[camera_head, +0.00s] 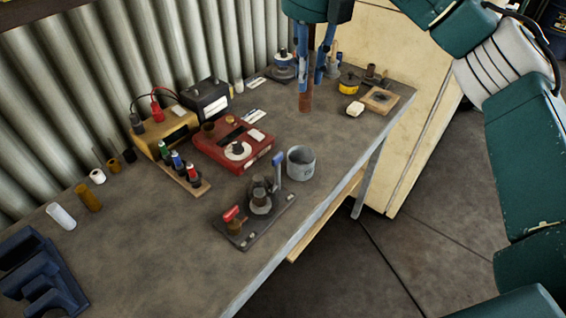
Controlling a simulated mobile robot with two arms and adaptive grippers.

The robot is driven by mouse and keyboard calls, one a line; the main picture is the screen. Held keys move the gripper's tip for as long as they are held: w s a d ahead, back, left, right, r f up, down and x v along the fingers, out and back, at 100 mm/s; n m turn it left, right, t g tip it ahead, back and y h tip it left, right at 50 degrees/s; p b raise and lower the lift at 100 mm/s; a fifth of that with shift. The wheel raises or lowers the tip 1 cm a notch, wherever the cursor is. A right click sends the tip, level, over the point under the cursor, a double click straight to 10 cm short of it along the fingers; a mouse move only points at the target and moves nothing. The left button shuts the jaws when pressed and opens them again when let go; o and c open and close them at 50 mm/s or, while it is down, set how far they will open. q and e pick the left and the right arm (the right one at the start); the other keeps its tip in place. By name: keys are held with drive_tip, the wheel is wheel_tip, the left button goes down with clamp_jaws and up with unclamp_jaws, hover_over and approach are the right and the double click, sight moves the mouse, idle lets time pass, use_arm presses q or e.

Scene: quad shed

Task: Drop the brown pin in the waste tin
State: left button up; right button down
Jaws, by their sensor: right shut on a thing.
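My right gripper (311,86) reaches down from the top over the far part of the bench. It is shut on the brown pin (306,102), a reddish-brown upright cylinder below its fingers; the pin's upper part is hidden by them. I cannot tell whether the pin's lower end touches the bench. The waste tin (301,164), a grey round open can with a small label, stands near the bench's front edge, nearer to me than the pin. My left gripper is out of view.
A red device (232,145) and a dark fixture with a blue lever (279,169) flank the tin. An ochre cylinder (88,197) and dark blue stand (40,272) are at left. A yellow tape roll (349,84) and wooden block (380,100) are right of the pin. Bench between pin and tin is clear.

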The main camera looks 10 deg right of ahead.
sight(305, 110)
drive_tip(key=f+p, duration=0.1)
drive_tip(key=f, duration=0.9)
drive_tip(key=f+p, duration=0.1)
drive_tip(key=f, duration=0.8)
drive_tip(key=shift+w+f, duration=0.2)
drive_tip(key=shift+f, duration=0.25)
drive_tip(key=c, duration=1.5)
unclamp_jaws()
drive_tip(key=shift+s, duration=0.1)
drive_tip(key=shift+c, duration=0.2)
drive_tip(key=r, duration=0.4)
drive_tip(key=s+r+b, duration=0.1)
drive_tip(key=r, duration=0.7)
drive_tip(key=shift+s+a+r+b, duration=0.1)
drive_tip(key=shift+s+a+b, duration=0.05)
drive_tip(key=shift+s+b, duration=0.2)
